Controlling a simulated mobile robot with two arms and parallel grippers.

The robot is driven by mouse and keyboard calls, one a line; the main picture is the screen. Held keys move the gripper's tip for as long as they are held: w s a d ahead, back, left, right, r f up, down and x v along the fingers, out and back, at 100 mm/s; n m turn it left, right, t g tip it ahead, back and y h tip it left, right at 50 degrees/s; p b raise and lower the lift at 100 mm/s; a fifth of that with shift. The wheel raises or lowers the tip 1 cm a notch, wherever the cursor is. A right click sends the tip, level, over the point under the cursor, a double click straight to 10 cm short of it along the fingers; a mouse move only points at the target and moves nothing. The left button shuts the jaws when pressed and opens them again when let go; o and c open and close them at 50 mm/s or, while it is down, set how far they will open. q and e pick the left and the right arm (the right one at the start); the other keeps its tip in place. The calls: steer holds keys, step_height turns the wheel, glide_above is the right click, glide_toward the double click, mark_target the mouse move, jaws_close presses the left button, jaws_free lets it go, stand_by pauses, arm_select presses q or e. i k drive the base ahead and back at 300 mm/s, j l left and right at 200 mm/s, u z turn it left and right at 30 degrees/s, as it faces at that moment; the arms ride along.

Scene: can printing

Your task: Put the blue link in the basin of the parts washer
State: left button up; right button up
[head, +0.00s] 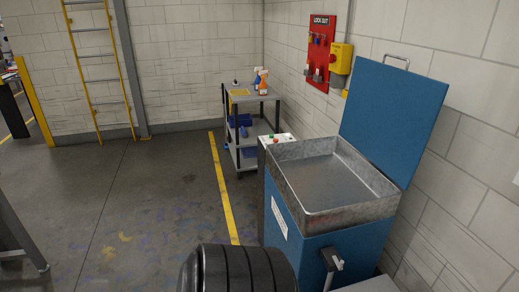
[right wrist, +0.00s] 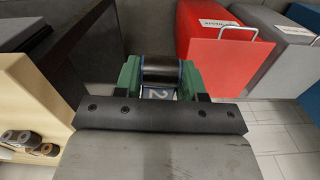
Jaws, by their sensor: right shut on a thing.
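The parts washer (head: 292,248) stands at the right in the head view, a blue cabinet with its blue lid (head: 392,118) raised. Its grey metal basin (head: 352,219) is open on top and looks empty. In the right wrist view my right gripper (right wrist: 162,76) has green fingers shut on the blue link (right wrist: 158,93). The part between the fingers is dark and rounded with blue edges, and a pale "2" shows below it. Much of it is hidden by the gripper. Neither gripper shows in the head view.
A grey cart (head: 250,98) with spray bottles stands behind the washer. A red lockout board (head: 322,50) hangs on the wall. The floor left of the yellow line (head: 222,185) is clear. The wrist view shows a red box (right wrist: 222,58) and a cream block (right wrist: 32,95).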

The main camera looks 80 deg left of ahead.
mark_target(318, 187)
steer(key=j+u, duration=0.15)
steer(key=u, duration=0.25)
steer(key=j+u, duration=0.15)
steer(key=u, duration=0.25)
steer(key=i+j+u, duration=0.1)
steer(key=u, duration=0.3)
steer(key=j+u, duration=0.2)
steer(key=u, duration=0.2)
steer(key=i+j+u, duration=0.1)
steer(key=u, duration=0.3)
